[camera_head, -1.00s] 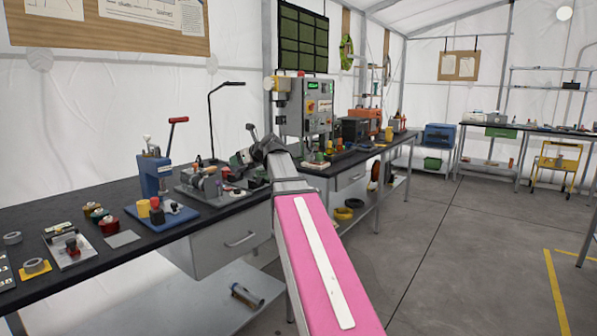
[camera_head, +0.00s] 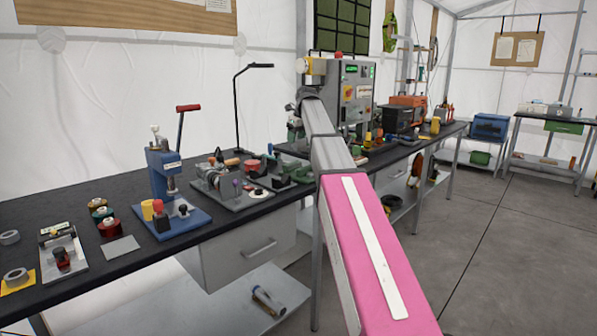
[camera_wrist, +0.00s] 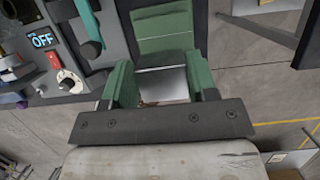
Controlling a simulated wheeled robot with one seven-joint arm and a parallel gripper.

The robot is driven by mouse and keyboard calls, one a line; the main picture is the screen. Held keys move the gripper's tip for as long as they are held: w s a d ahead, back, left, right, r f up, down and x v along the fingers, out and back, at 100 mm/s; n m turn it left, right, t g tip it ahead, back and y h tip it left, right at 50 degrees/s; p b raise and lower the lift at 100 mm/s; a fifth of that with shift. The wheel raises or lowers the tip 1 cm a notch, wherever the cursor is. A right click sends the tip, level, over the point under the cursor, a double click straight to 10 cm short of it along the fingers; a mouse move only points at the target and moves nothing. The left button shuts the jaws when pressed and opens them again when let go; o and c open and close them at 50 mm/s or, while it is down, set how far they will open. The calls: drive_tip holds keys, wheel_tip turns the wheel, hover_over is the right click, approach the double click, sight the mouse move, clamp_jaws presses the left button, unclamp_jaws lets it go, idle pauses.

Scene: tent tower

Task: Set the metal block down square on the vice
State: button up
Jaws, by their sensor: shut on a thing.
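My gripper (camera_wrist: 163,90) has green fingers on both sides of a grey metal block (camera_wrist: 163,84) and is shut on it. A dark bar with screws covers the near part of the wrist view. A green ridged piece (camera_wrist: 163,30), which looks like the vice, lies just beyond the block. I cannot tell whether block and vice touch. In the head view a green vice-like body (camera_head: 284,180) stands near the bench's front edge. There my gripper and the block are largely hidden behind my arm.
Left of the vice is a grey unit with an OFF display (camera_wrist: 43,41) and a white dial. A blue press (camera_head: 165,180) with a red lever stands further left. A control box (camera_head: 348,92) stands behind. Open floor (camera_head: 470,240) lies to the right.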

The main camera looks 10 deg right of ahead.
sight(301, 139)
wheel_tip(301, 139, down, 10)
drive_tip(key=shift+r, duration=0.1)
idle(0.4)
drive_tip(key=o, duration=1.1)
drive_tip(key=shift+o, duration=0.2)
drive_tip(key=v, duration=1.2)
drive_tip(key=shift+a, duration=0.1)
